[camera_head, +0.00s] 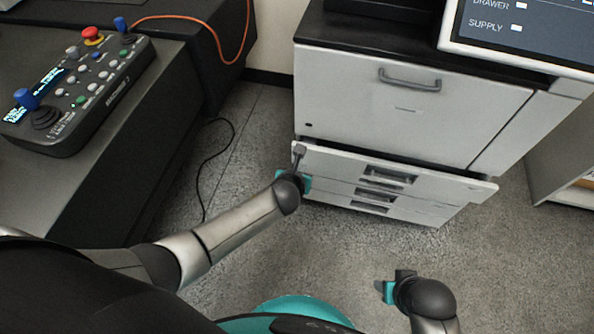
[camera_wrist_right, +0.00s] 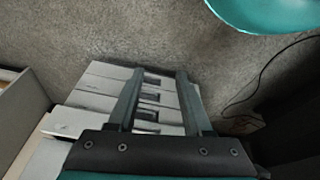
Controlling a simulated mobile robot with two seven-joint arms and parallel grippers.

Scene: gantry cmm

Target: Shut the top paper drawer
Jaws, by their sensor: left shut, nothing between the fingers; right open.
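The top paper drawer (camera_head: 335,164) is the uppermost of the low light-grey drawers of the printer. It stands out a little, with a dark gap along its top edge, wider toward the right. My left gripper (camera_head: 299,151) is shut and empty, at the left end of this drawer's front; I cannot tell whether it touches. My right gripper (camera_head: 388,290) is low in front of the printer, apart from the drawers. In the right wrist view its two fingers (camera_wrist_right: 160,75) are spread and empty, with the drawer fronts beyond them.
The printer body (camera_head: 390,110) has a large upper panel with a handle (camera_head: 410,82) and a screen (camera_head: 525,30) above. A control box (camera_head: 75,90) with knobs sits on a dark bench at left. A thin cable (camera_head: 203,165) lies on the floor. Floor before the drawers is clear.

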